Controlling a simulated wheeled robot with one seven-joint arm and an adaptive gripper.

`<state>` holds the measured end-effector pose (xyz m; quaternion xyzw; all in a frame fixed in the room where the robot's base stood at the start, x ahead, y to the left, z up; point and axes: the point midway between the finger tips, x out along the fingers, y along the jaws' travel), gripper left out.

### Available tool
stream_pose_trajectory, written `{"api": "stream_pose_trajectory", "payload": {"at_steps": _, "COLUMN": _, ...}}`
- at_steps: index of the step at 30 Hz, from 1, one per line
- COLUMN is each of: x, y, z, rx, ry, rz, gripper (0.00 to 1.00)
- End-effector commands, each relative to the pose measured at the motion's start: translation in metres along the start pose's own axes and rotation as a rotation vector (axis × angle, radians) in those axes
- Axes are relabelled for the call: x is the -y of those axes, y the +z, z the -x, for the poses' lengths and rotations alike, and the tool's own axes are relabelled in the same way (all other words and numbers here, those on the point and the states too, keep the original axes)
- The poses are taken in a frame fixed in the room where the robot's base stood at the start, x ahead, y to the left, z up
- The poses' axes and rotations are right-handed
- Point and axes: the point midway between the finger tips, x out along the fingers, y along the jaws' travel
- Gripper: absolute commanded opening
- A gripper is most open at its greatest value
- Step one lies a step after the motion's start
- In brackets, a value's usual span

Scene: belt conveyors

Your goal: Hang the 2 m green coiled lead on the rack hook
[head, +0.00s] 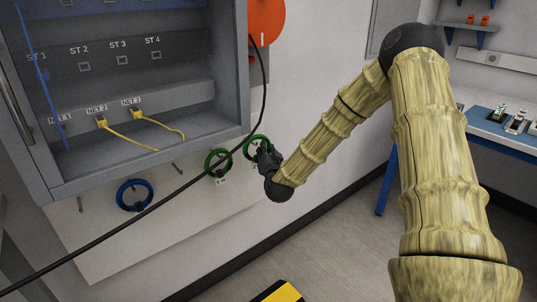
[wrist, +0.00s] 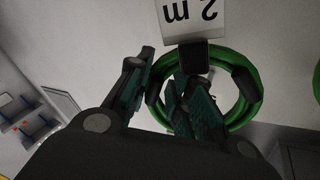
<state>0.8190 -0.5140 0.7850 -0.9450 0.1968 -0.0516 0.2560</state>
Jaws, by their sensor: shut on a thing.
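A green coiled lead (head: 250,143) is at my gripper (head: 262,148), close to the wall below the cabinet's right corner. In the wrist view the green coil (wrist: 254,104) has a black block on it and a white "2 m" card (wrist: 190,20), seen upside down. My gripper's fingers (wrist: 168,92) are closed across one side of the coil. A small pale peg-like thing shows inside the ring; I cannot tell whether the coil rests on a hook. A rack hook (head: 178,168) sticks out of the pale panel (head: 110,245), left of the coils.
A second green coil (head: 210,168) hangs just left of mine, with a blue coil (head: 120,194) farther left. The grey cabinet (head: 150,178) overhangs them. A black cable (head: 130,222) crosses in front. A blue-topped bench (head: 484,126) stands at the right.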

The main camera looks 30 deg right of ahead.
Motion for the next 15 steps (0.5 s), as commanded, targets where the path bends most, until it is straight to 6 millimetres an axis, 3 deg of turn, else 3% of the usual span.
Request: {"api": "stream_pose_trajectory", "payload": {"at_steps": 15, "x": 0.006, "y": 0.01, "z": -0.02, "rx": -0.002, "ry": -0.001, "rz": 0.0, "gripper": 0.0}}
